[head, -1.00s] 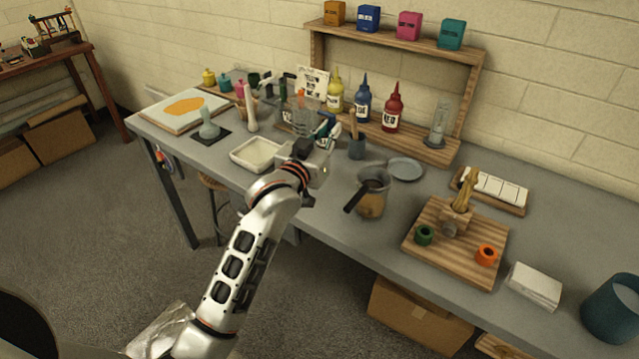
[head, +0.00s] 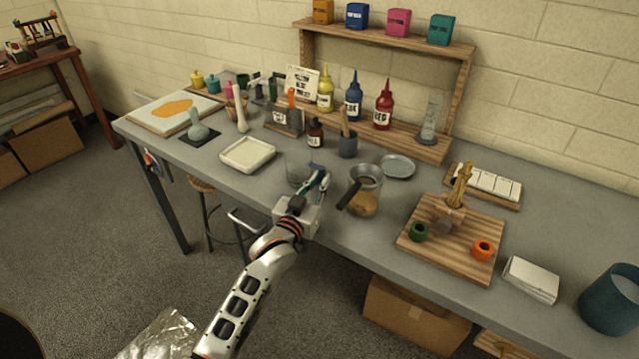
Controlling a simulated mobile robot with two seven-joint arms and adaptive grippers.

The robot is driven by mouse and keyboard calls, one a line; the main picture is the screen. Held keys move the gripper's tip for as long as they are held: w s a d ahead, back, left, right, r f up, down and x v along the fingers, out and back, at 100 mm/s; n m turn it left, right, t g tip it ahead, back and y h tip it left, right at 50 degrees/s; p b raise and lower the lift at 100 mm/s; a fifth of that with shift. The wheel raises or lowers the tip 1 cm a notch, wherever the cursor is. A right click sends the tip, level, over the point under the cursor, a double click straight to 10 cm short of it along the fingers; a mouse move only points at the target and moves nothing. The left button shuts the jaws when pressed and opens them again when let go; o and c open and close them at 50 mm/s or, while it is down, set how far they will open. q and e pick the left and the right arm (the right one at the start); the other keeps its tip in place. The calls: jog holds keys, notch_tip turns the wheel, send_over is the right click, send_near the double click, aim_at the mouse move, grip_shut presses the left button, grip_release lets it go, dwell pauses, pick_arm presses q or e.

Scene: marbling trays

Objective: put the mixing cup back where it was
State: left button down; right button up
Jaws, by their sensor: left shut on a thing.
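The mixing cup (head: 296,170) looks like a clear, see-through cup near the front edge of the grey table, between the white tray and the amber pot. My left gripper (head: 315,183) is shut on it from the right side; the fingers partly hide it. The cup looks upright. I cannot tell whether its base touches the table. My right gripper is not in view.
A white tray (head: 247,154) lies left of the cup. Behind are a brown dropper bottle (head: 315,134), a blue-grey pot (head: 347,146) and a round grey dish (head: 398,167).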

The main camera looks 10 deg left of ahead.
pick_arm(q)
jog(key=shift+f, duration=0.1)
jog(key=shift+f, duration=0.15)
jog(key=c, duration=2.1)
grip_release()
jog(key=shift+s+r, duration=0.1)
jog(key=shift+r, duration=0.15)
jog(key=s, duration=0.3)
jog(key=s+a, duration=0.1)
jog(key=s, duration=0.6)
jog(key=shift+s+a+f, duration=0.1)
jog(key=shift+a, duration=0.25)
jog(key=shift+s+a, duration=0.1)
jog(key=shift+s, duration=0.7)
